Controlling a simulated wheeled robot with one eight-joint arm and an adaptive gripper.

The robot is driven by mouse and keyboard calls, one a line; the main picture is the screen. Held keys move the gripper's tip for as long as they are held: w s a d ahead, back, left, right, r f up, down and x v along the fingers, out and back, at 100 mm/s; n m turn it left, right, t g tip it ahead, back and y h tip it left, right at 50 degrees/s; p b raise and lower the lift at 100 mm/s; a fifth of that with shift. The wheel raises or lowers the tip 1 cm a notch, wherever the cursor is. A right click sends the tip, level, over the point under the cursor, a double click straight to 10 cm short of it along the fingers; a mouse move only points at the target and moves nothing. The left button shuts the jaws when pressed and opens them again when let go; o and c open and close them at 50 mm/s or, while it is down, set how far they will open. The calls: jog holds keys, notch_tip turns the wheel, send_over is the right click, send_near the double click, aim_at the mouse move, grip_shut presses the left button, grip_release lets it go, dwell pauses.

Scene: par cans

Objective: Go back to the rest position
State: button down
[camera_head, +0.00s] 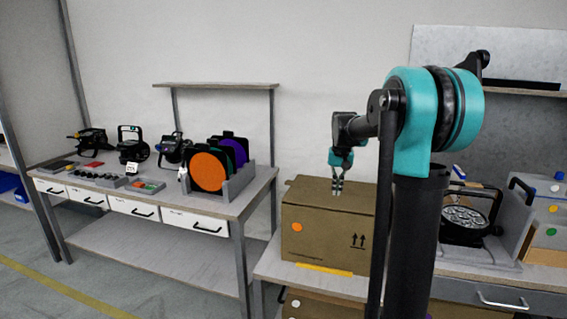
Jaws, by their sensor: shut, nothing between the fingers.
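My gripper (337,187) hangs from my teal and black arm in the middle right of the head camera view. Its fingers point down and are shut with nothing between them. It appears in front of the upper part of a closed cardboard box (322,235); the distance between them cannot be told. The arm bends over from a dark upright column and hides part of the box's right side.
A workbench (248,199) on the left carries several par cans, small parts and a rack with an orange disc (208,171) and a purple disc (236,150). On the right, a par can (465,217) sits in a grey holder beside drawers with coloured dots. Grey floor is clear at the lower left.

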jog(key=s+f+t, duration=0.1)
jog(key=s+f, duration=0.5)
jog(key=s, duration=0.4)
jog(key=s+a+f+n+t, duration=0.1)
jog(key=s+f, duration=0.5)
jog(key=s, duration=0.5)
jog(key=s+f+n, duration=0.1)
jog(key=s+f, duration=0.5)
jog(key=s, duration=0.4)
jog(key=shift+s+a+t, duration=0.35)
jog(key=shift+t, duration=0.05)
